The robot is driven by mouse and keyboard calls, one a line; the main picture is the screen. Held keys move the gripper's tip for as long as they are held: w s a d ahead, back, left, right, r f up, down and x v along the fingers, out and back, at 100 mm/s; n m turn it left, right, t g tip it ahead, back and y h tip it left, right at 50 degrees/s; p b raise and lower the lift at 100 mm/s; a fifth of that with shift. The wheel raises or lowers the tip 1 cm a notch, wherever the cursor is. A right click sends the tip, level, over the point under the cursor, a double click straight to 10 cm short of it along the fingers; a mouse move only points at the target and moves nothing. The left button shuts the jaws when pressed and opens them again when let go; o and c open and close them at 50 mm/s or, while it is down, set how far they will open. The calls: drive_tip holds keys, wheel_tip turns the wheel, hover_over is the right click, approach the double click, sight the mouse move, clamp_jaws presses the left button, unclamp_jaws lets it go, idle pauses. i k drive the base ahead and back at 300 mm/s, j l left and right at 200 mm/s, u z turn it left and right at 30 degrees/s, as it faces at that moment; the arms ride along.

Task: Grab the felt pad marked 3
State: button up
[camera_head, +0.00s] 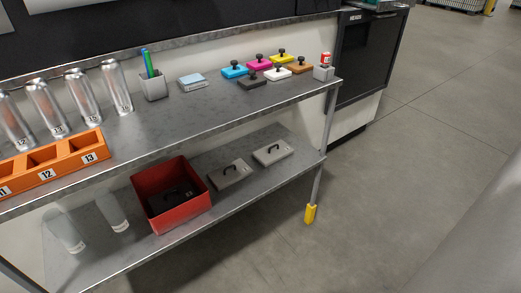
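No number 3 can be read on anything in view, so I cannot tell which piece is the felt pad marked 3. Two flat grey blocks with dark handles lie on the lower shelf, a left one (230,176) and a right one (272,153). On the upper shelf at the back right are several coloured blocks with black knobs: cyan (233,72), magenta (258,66), yellow (280,57), black (251,84), white (277,75) and orange (300,68). My gripper is not in view.
A red open box (184,214) on the lower shelf holds something dark. Numbered cans (117,88) and an orange rack (76,144) stand on the upper left. A pen holder (153,91) stands behind. The floor (420,150) to the right is clear.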

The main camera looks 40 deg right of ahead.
sight(271, 154)
drive_tip(key=l+u, duration=0.15)
drive_tip(key=l, duration=0.35)
drive_tip(key=l+u, duration=0.15)
drive_tip(key=l, duration=0.35)
drive_tip(key=k+l+u, duration=0.15)
drive_tip(key=l, duration=0.35)
drive_tip(key=k+l+u, duration=0.15)
drive_tip(key=l, duration=0.35)
drive_tip(key=k+l, duration=0.1)
drive_tip(key=l, duration=0.4)
drive_tip(key=k+l, duration=0.1)
drive_tip(key=l, duration=0.4)
drive_tip(key=k+l, duration=0.1)
drive_tip(key=l, duration=0.9)
drive_tip(key=i+l, duration=0.1)
drive_tip(key=l, duration=0.4)
drive_tip(key=i, duration=0.25)
